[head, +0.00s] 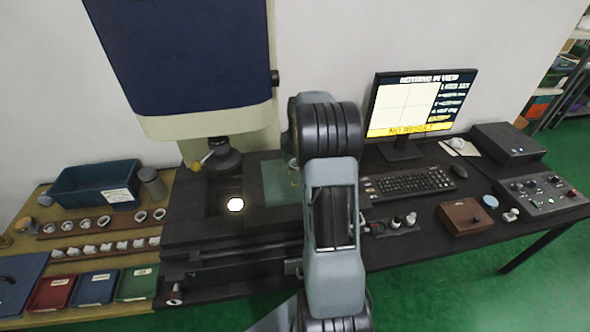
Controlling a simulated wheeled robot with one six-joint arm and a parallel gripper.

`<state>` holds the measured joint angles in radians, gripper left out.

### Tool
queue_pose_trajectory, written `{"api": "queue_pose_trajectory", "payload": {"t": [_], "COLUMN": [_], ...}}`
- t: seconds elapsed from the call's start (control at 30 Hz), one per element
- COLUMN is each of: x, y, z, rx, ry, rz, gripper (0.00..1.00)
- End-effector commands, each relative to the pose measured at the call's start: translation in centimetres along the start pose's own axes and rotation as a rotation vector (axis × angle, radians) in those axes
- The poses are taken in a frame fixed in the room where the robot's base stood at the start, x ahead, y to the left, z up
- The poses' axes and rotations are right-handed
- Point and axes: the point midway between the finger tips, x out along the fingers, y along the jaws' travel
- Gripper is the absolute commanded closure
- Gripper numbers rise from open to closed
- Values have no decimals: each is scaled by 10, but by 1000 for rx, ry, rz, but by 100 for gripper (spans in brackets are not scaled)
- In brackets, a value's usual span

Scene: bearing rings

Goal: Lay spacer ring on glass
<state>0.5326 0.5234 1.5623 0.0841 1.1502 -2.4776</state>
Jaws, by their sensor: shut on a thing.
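My arm rises through the middle of the picture, and my gripper is hidden behind it. No ring can be seen in its grasp. The dark measuring stage (190,235) stands under the optical head, with a bright round lit spot (236,204) on its glass below the lens (222,160). No ring shows on the lit spot. A greenish plate (276,184) lies right of it, partly covered by my arm. Several rings (103,222) sit in a row on a wooden rack at the left. I cannot tell whether one is the spacer ring.
A blue bin (95,186), a row of small white parts (105,247) and red, blue and green trays (137,283) fill the left. The monitor (420,103) reads "NOTHING IN VIEW" and "NO RESULT". A keyboard (408,183), brown box (466,216) and control panel (545,193) stand right.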

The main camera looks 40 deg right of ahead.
Motion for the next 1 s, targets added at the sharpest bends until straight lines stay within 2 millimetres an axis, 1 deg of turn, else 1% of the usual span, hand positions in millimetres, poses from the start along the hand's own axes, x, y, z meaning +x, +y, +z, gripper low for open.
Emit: {"api": "queue_pose_trajectory", "payload": {"t": [0.03, 0.23, 0.4, 0.5, 0.93, 0.97, 1.0], "x": [5, 19, 41, 48, 55, 55, 54], "y": [0, 0, -1, -1, -1, -2, -1], "z": [0, 3, 6, 7, 8, 8, 8], "rx": [-1, 1, 2, 3, 4, 4, 4], "ry": [2, 1, 2, 1, -1, 0, 0], "rz": [-2, -1, -1, 0, 1, 1, 1], "gripper": [74, 74, 74, 74, 74, 47, 43]}}
